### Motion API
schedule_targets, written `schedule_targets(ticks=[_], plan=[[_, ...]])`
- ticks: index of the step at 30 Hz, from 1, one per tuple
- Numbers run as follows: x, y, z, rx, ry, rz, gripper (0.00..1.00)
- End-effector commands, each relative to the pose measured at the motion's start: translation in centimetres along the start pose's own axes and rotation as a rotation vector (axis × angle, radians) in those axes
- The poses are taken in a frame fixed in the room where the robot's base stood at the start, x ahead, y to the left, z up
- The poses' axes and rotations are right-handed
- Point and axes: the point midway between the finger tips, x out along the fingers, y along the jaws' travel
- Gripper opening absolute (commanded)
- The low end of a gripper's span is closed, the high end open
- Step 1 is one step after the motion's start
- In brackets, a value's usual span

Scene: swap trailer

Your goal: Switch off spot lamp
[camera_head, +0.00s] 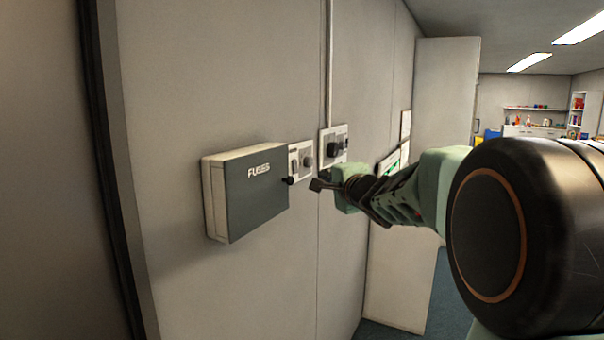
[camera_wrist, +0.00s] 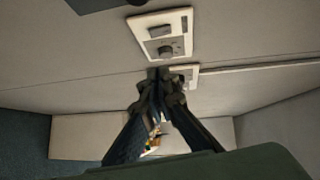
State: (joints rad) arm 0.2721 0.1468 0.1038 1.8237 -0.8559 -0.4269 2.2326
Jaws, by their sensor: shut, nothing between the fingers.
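Two pale switch plates are on the wall. The farther plate (camera_head: 341,131) has a dark knob (camera_head: 334,150) and is partly hidden behind my fingers in the wrist view. No label shows which control is the spot lamp's. My gripper (camera_head: 316,185) is shut and empty, just below and in front of the plates. Its fingertips (camera_wrist: 165,73) appear close together in the wrist view; contact cannot be told.
A grey box marked FUSES (camera_head: 255,190) juts from the wall left of the plates. A pale conduit (camera_head: 329,60) runs up from the farther plate. A tall pale panel (camera_head: 445,90) stands to the right. A room with shelves (camera_head: 578,112) lies beyond.

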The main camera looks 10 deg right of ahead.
Motion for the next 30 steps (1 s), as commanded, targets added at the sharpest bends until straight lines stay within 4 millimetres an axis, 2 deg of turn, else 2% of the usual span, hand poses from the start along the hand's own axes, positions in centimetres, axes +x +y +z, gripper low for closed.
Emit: schedule_targets(ticks=[16,21,30], plan=[[9.2,0.2,0.1,-0.001,-0.002,0.001,0.0],[10.7,0.3,1.9,-0.001,-0.003,0.0,0.0],[11.7,0.0,2.8,-0.001,0.0,-0.001,0.0]])
